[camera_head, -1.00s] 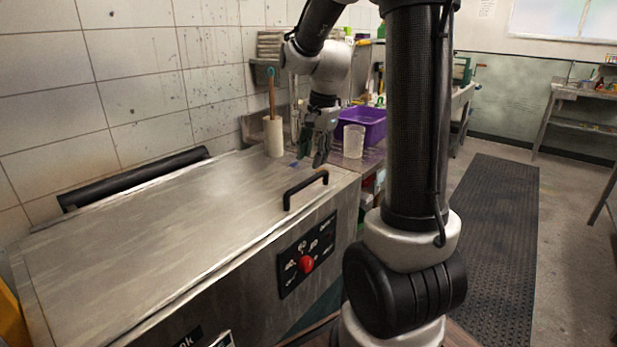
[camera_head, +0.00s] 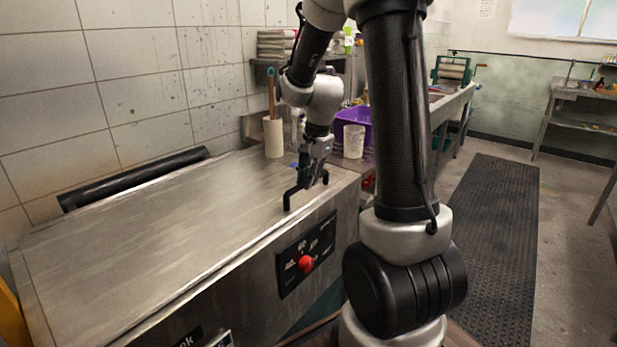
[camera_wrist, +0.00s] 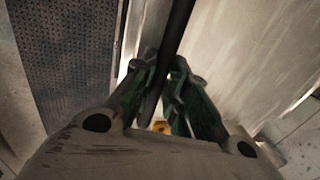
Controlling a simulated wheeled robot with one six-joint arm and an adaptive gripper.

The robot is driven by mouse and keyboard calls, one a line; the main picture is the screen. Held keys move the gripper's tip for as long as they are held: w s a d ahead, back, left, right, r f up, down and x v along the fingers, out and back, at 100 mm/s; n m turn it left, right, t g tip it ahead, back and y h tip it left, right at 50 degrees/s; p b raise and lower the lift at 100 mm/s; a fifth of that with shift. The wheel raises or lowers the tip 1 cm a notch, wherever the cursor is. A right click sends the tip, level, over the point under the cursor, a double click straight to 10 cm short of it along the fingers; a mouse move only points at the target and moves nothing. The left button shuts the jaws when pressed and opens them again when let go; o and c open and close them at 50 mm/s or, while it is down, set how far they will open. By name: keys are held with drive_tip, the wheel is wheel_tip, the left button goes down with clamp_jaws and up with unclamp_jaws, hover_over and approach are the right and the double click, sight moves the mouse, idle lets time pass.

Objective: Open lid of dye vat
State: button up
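The dye vat (camera_head: 262,275) is a steel box in the head view. Its flat lid (camera_head: 150,220) lies closed on top. A black bar handle (camera_head: 289,198) stands on the lid near its front right corner. My gripper (camera_head: 314,180) is down at the handle and hides part of it. In the wrist view the dark handle bar (camera_wrist: 176,35) runs between the two green-grey fingers of my gripper (camera_wrist: 158,72). The fingers stand apart on either side of the bar, and I see no clear grip on it.
A red knob (camera_head: 306,264) sits on the vat's front panel. Behind the lid's right end stand a beige holder (camera_head: 273,138) with a stick, a white cup (camera_head: 354,141) and a purple tub (camera_head: 357,115). A tiled wall is behind; a black floor mat (camera_head: 495,240) lies clear at right.

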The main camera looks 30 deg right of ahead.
clamp_jaws()
drive_tip(key=w+a+r, duration=0.1)
drive_tip(key=w+r, duration=0.3)
drive_tip(key=r, duration=0.4)
drive_tip(key=w+a+r, duration=0.2)
drive_tip(key=w+r, duration=0.2)
drive_tip(key=r, duration=0.4)
drive_tip(key=w+a+r+g, duration=0.1)
drive_tip(key=w+r, duration=0.3)
drive_tip(key=r, duration=0.5)
drive_tip(key=shift+a, duration=0.25)
drive_tip(key=o, duration=0.7)
unclamp_jaws()
drive_tip(key=shift+w+f, duration=0.1)
drive_tip(key=shift+o, duration=0.2)
drive_tip(key=shift+h, duration=0.3)
